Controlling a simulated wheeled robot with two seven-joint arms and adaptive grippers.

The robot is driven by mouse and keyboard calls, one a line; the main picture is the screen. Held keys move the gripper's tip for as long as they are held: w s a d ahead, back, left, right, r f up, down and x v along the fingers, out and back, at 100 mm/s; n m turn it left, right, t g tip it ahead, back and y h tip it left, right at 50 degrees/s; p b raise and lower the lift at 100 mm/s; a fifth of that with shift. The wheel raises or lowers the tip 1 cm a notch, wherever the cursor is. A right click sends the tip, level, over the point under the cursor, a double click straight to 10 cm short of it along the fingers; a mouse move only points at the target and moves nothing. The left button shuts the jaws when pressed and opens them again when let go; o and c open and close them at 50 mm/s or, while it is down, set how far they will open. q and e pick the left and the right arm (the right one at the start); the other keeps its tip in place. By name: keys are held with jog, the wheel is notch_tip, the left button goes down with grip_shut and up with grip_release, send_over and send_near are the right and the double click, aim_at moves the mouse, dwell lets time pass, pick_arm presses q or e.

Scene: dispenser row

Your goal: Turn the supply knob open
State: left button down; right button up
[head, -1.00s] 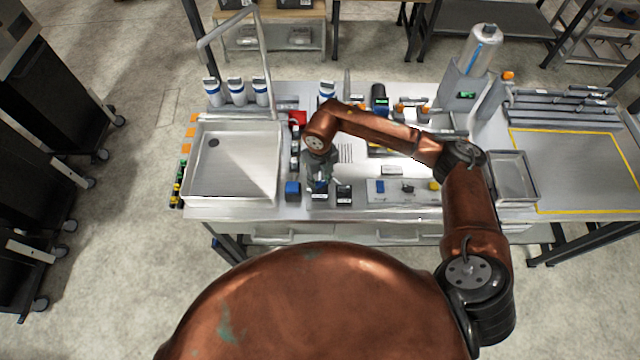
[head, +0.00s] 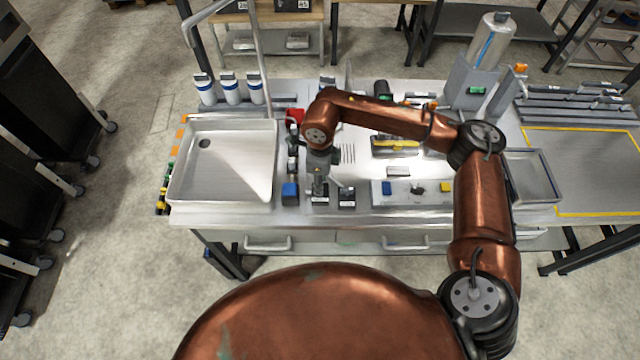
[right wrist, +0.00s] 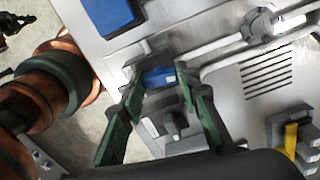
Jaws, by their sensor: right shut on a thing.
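The supply knob (right wrist: 158,77) appears in the right wrist view as a small blue piece on a grey body. My right gripper (right wrist: 159,72) has its two dark green fingers on either side of it and is shut on it. In the head view my right gripper (head: 319,182) points down near the bench's front edge, just right of a blue block (head: 290,193). The knob is mostly hidden there by the gripper, and its turn angle is hard to tell. My left gripper is not in view.
A steel sink tray (head: 222,165) lies on the left of the bench. A black-based block (head: 347,197) and a plate with small coloured parts (head: 418,190) stand right of the gripper. Pipes (right wrist: 225,50) run beside the knob. White dispensers (head: 230,89) stand at the back left.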

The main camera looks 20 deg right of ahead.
jog(key=shift+n+b, duration=0.6)
jog(key=shift+n, duration=0.3)
jog(key=o, duration=1.2)
jog(key=shift+c, duration=0.2)
notch_tip(320, 180, up, 12)
